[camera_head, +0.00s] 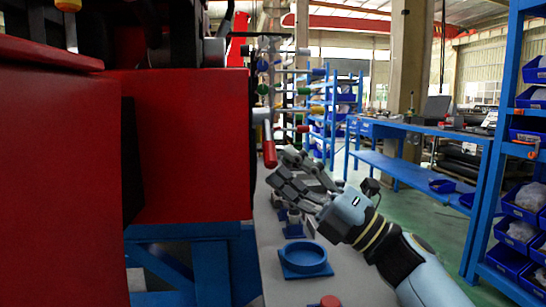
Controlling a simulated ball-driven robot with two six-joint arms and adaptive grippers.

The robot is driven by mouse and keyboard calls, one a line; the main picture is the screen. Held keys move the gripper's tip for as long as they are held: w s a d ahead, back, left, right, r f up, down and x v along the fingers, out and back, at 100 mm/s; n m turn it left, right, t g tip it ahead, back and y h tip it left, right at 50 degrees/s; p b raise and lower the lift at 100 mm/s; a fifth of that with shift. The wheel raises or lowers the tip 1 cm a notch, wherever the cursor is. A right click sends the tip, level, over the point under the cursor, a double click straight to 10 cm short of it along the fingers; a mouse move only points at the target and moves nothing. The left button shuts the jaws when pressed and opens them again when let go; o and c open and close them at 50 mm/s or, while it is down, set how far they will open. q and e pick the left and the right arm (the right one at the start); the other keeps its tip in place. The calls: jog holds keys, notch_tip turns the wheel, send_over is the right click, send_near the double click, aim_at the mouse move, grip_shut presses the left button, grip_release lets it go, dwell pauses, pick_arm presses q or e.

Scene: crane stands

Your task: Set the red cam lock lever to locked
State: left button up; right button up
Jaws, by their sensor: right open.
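The red cam lock lever (269,152) hangs from a light metal pivot at the right side of a big red machine block (190,150). Its red grip points down. My right gripper (279,172) comes in from the lower right. It is open, with its dark fingers just below and right of the red grip. I see nothing between the fingers. A narrow gap seems to separate them from the lever, but I cannot tell the depth. My left gripper is not in view.
Below my right gripper, a grey bench (345,283) carries a blue round dish on a square base (304,259) and a red knob (330,301). Several coloured-handled levers stand behind. Blue shelving with bins (520,200) stands at right; green floor lies between.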

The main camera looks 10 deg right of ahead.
jog(key=v, duration=0.7)
jog(key=shift+s+d+f, duration=0.15)
jog(key=shift+s+d, duration=0.05)
jog(key=shift+d, duration=0.1)
jog(key=shift+c, duration=0.3)
